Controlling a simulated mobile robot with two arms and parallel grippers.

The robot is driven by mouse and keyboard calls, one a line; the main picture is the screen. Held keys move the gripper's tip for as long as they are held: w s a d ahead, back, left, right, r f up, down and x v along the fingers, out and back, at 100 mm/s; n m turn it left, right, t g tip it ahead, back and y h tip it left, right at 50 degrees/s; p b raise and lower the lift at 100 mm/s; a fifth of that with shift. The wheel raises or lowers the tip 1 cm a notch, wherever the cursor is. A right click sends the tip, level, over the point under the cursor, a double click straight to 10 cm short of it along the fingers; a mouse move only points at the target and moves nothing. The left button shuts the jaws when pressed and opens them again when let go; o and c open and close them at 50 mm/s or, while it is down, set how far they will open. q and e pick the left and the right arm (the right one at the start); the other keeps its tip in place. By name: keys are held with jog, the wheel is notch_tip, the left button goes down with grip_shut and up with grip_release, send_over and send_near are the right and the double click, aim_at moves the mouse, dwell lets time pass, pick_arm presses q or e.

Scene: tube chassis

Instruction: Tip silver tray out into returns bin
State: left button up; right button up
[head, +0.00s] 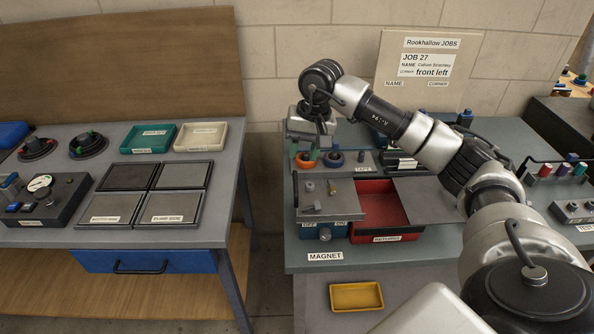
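The returns bin (381,237) is a red open box labelled RETURNS on the right bench, and its visible inside looks empty. Left of it, a flat silver-grey surface, which looks like the silver tray (342,206), carries a few small metal parts (312,198). It sits over a blue block marked OFF and ON. My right gripper (310,146) points down behind and above this tray, near the tape rolls, apart from the tray. Its fingers are small and dark, and their gap is unclear. My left gripper is out of view.
A grey plate (428,200) lies right of the bin, partly behind my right arm. Orange and blue tape rolls (334,159) stand behind the tray. A yellow tray (356,296) sits lower in front. A gap separates the left bench (120,238), with its green tray (147,139).

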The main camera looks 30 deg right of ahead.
aim_at(296, 179)
jog(key=f, duration=0.2)
jog(key=f+p, duration=0.1)
jog(key=f, duration=0.1)
jog(key=a+f, duration=0.1)
jog(key=f, duration=0.2)
jog(key=shift+w+a+p, duration=0.1)
jog(key=shift+w+p, duration=0.2)
jog(key=shift+w, duration=0.05)
grip_shut()
